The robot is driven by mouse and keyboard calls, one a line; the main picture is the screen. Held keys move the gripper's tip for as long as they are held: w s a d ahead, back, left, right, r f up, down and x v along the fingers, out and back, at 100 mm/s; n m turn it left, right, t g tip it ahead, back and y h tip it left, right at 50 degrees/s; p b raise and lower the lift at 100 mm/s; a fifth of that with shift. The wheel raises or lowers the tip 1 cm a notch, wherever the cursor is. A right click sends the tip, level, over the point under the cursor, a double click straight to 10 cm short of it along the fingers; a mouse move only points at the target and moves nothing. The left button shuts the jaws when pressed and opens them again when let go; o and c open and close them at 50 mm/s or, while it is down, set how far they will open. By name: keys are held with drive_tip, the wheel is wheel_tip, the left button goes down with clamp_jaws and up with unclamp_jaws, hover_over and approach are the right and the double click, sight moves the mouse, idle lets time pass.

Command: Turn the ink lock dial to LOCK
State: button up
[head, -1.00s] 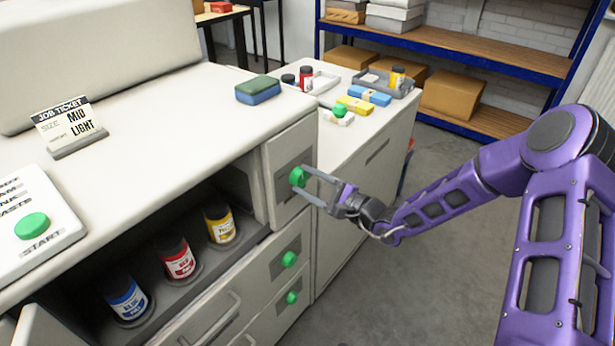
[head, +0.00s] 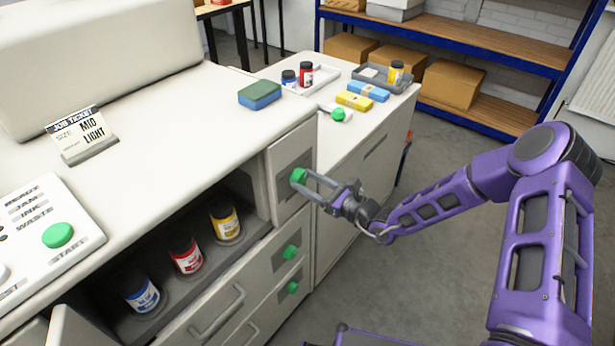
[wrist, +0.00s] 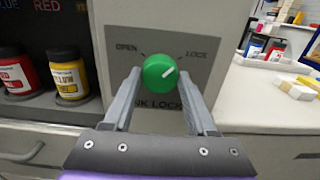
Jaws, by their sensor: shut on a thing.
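The ink lock dial is a round green knob (head: 299,175) on a grey plate on the front of the pale machine. In the wrist view, the green dial (wrist: 160,73) sits between the OPEN label (wrist: 126,48) on the left and the LOCK label (wrist: 196,54) on the right. Its white mark points up and right, towards the LOCK side. My gripper (head: 309,183) is shut on the dial, with one finger on each side. The lower part of the INK LOCK lettering is partly hidden by my fingers.
An open bay beside the dial holds blue, red and yellow ink bottles (head: 225,222). Two more green knobs (head: 291,252) sit below.

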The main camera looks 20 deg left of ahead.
drive_tip(key=shift+m+p, duration=0.45)
drive_tip(key=shift+m, duration=0.55)
drive_tip(key=o, duration=1.4)
drive_tip(key=shift+c, duration=0.2)
drive_tip(key=v, duration=1.7)
drive_tip(key=shift+d, duration=0.2)
drive_tip(key=shift+s+f, duration=0.1)
